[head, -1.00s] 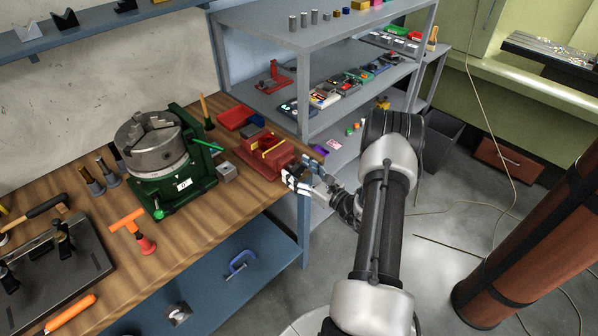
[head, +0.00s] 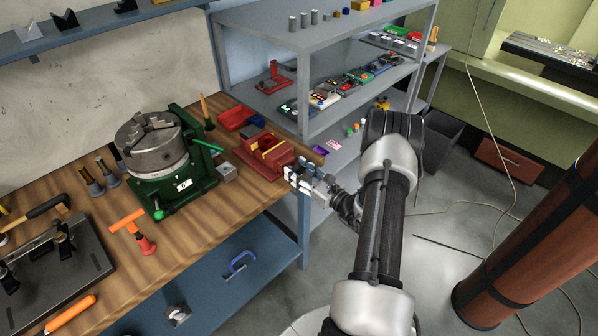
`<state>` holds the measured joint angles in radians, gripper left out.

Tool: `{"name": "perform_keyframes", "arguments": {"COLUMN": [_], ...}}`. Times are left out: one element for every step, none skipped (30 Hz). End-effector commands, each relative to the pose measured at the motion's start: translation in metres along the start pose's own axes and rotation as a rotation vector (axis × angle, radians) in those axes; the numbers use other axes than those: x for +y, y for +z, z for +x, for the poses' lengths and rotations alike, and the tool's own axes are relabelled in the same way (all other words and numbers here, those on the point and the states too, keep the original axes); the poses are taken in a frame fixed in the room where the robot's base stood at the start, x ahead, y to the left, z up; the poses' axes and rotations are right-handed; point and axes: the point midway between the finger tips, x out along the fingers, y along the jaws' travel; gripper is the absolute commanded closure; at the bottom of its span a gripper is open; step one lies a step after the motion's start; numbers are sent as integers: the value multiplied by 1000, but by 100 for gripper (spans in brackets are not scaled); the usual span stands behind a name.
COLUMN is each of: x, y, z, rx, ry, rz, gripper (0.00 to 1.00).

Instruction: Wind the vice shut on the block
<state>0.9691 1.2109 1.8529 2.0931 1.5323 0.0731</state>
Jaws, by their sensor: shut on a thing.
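The red vice (head: 255,157) stands near the right end of the wooden bench, with yellow strips across its top. My gripper (head: 293,175) is at the vice's right end, by the bench edge. It is shut on what looks like the vice's handle, which the fingers hide. I cannot make out a block between the jaws or whether the jaws touch one. A small grey block (head: 228,173) lies on the bench, left of the vice and apart from it.
A green rotary table with a grey chuck (head: 155,146) stands left of the vice. A red tray (head: 236,118) lies behind the vice. A grey shelf unit (head: 306,90) rises behind the bench end. An orange T-handled tool (head: 130,221) lies at the front. Open floor (head: 440,260) is at right.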

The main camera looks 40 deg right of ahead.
Motion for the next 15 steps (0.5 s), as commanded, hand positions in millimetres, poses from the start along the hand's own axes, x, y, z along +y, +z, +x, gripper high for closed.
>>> {"name": "perform_keyframes", "arguments": {"x": [0, 0, 0, 0, -1, -1, -1, -1, -2, -2, -2, -2, -2, -3, -3], "y": [0, 0, 0, 0, 0, 0, 0, 0, -1, -1, -1, -1, -1, -1, -1], "z": [0, 0, 0, 0, 0, 0, 0, 0, 0, 0, 0, 0, 0, 0, 0], "rx": [1, 1, 1, 1, 1, 1, 1, 1, 1, 2, 2, 2, 2, 2, 2], "ry": [1, 0, 0, 0, 0, 0, 0, 0, 0, 0, 0, 0, 0, 0, 0], "rz": [19, 34, 55, 73, 93, 121, 143, 167, 199, 224, 248, 280, 304, 329, 360], "gripper": [80, 80, 80, 80, 80, 80, 80, 80, 80, 80, 80, 80, 80, 80, 80]}}
